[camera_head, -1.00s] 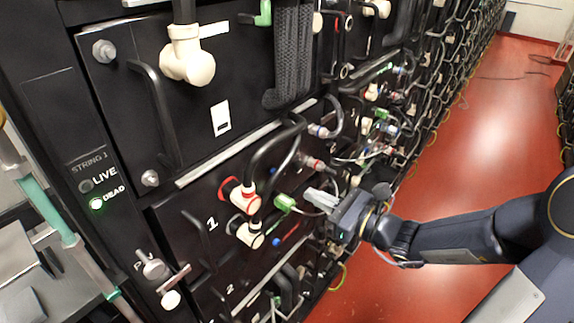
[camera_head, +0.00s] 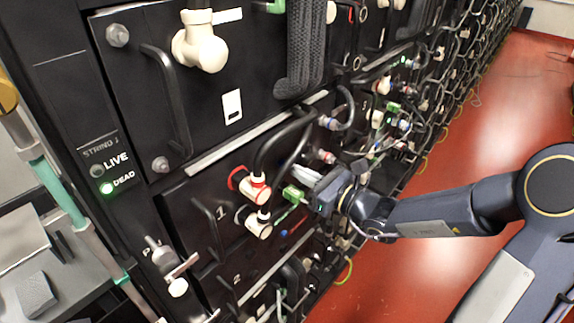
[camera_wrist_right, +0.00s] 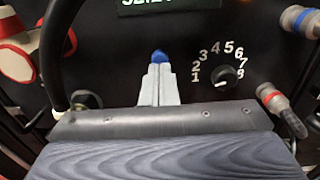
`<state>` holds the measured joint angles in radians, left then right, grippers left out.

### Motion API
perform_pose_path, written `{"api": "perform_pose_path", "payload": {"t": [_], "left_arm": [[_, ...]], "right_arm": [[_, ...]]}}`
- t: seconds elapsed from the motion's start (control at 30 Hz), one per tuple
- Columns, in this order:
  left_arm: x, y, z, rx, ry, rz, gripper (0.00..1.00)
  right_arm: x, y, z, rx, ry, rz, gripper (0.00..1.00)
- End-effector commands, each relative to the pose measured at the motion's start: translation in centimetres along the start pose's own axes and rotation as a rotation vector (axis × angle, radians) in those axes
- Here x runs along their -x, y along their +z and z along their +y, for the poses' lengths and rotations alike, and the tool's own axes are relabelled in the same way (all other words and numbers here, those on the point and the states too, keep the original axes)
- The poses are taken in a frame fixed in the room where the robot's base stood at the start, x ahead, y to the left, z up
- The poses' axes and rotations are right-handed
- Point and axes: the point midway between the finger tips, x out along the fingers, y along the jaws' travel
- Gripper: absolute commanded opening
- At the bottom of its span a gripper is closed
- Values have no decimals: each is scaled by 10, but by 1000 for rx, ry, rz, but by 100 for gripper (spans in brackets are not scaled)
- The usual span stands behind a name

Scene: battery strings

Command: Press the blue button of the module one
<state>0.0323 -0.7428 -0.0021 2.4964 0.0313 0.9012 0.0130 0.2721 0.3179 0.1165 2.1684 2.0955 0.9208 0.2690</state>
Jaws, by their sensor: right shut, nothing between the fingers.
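Module one (camera_head: 197,230) is the black drawer marked "1" in the lower middle of the head view. Its blue button (camera_wrist_right: 159,56) shows in the right wrist view, just beyond the fingertips and partly covered by them. My right gripper (camera_wrist_right: 158,72) is shut and empty, its grey fingers pointing at the button. Whether the tips touch the button I cannot tell. In the head view my right gripper (camera_head: 301,172) is in front of the module's face, right of the red-ringed connector, and hides the button there. My left gripper is not in view.
A red-ringed white connector (camera_head: 256,187) and a black-ringed one (camera_head: 258,223) with thick black cables stand left of the gripper. A numbered dial (camera_wrist_right: 224,80) is right of the button. A green connector (camera_head: 292,194) sits close by. Red floor (camera_head: 480,120) at right is clear.

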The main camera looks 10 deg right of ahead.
Motion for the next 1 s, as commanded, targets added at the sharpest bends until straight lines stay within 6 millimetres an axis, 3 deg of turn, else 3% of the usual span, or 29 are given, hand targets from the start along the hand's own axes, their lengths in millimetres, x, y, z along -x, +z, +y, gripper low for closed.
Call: {"api": "perform_pose_path", "payload": {"t": [1.0], "left_arm": [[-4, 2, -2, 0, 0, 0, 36]], "right_arm": [[-16, -1, 0, 1, 0, 0, 0]]}}
